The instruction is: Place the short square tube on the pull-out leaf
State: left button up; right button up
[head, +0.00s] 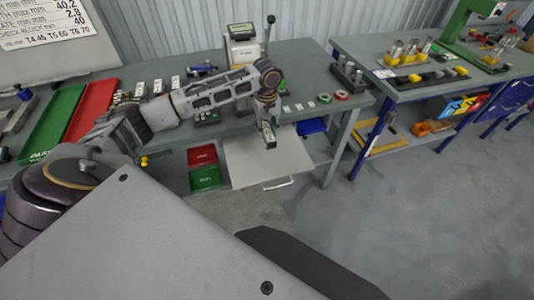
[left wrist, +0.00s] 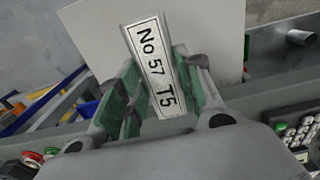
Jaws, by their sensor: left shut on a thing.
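My left gripper (head: 268,125) is shut on the short square tube (head: 269,141), which hangs below the fingers over the pull-out leaf (head: 257,165). The leaf is a pale flat panel with a handle on its front edge, pulled out from the bench. In the left wrist view the tube (left wrist: 156,68) lies between the greenish fingers of my left gripper (left wrist: 155,100) and bears a white label reading "No 57 T5". The pale leaf (left wrist: 92,28) shows behind it. I cannot tell whether the tube touches the leaf. My right gripper is not in view.
The bench carries a green tray (head: 50,122), a red tray (head: 92,108) and a weighing device (head: 241,45). Red and green bins (head: 204,178) sit left of the leaf. Tape rolls (head: 340,95) lie to its right. The leaf's visible surface is clear.

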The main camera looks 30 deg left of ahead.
pick_arm(q)
jog(key=shift+f, duration=0.1)
send_over(267, 155)
jog(key=shift+f, duration=3.05)
jog(key=shift+f, duration=1.85)
jog(key=shift+f, duration=0.1)
jog(key=o, duration=1.1)
notch_tip(267, 155, up, 12)
jog(key=shift+r, duration=0.15)
